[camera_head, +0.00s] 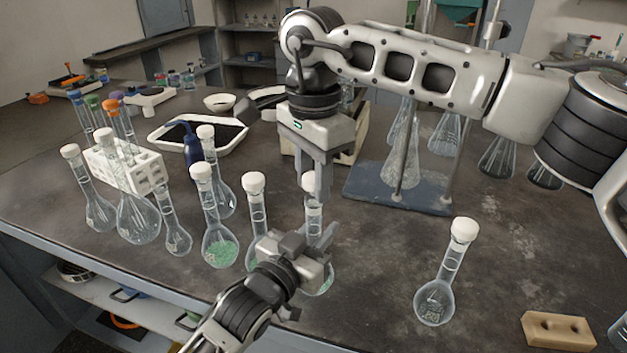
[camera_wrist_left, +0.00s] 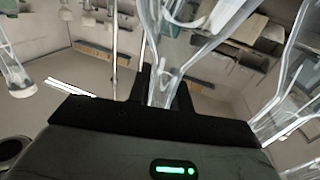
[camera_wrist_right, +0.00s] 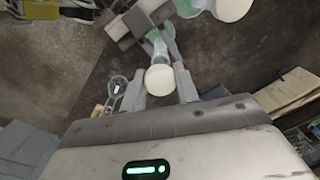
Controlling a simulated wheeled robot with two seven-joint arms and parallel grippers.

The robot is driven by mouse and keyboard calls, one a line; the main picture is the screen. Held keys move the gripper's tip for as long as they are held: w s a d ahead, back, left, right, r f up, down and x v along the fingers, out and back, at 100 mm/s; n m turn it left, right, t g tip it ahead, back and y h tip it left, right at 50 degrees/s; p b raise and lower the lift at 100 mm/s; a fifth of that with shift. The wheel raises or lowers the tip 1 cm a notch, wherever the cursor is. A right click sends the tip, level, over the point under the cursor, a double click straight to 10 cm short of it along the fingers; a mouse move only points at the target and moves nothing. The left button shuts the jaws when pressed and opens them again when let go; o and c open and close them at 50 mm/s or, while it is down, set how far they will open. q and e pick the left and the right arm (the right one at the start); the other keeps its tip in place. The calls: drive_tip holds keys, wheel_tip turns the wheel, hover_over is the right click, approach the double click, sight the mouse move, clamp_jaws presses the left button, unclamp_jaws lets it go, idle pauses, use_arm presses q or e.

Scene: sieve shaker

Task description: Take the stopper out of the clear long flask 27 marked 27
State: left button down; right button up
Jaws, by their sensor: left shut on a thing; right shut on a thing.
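A clear long-necked flask (camera_head: 314,217) stands near the middle of the bench, its body mostly hidden behind my left gripper; I cannot read its mark. My left gripper (camera_head: 306,243) is shut on its neck, which also shows in the left wrist view (camera_wrist_left: 160,92). Its white stopper (camera_head: 309,183) sits at the top of the neck, partly hidden. My right gripper (camera_head: 316,190) points down from above, shut on the stopper, which shows between the fingers in the right wrist view (camera_wrist_right: 158,79). I see no clear gap between stopper and neck.
Several stoppered flasks stand to the left, one with green contents (camera_head: 220,250) close by. A white tube rack (camera_head: 143,170) and a blue-based stand (camera_head: 365,190) are farther back.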

use_arm(q)
drive_tip(key=shift+f, duration=0.1)
use_arm(e)
drive_tip(key=shift+r, duration=0.2)
drive_tip(key=shift+r, duration=1.9)
use_arm(q)
drive_tip(key=c, duration=1.2)
unclamp_jaws()
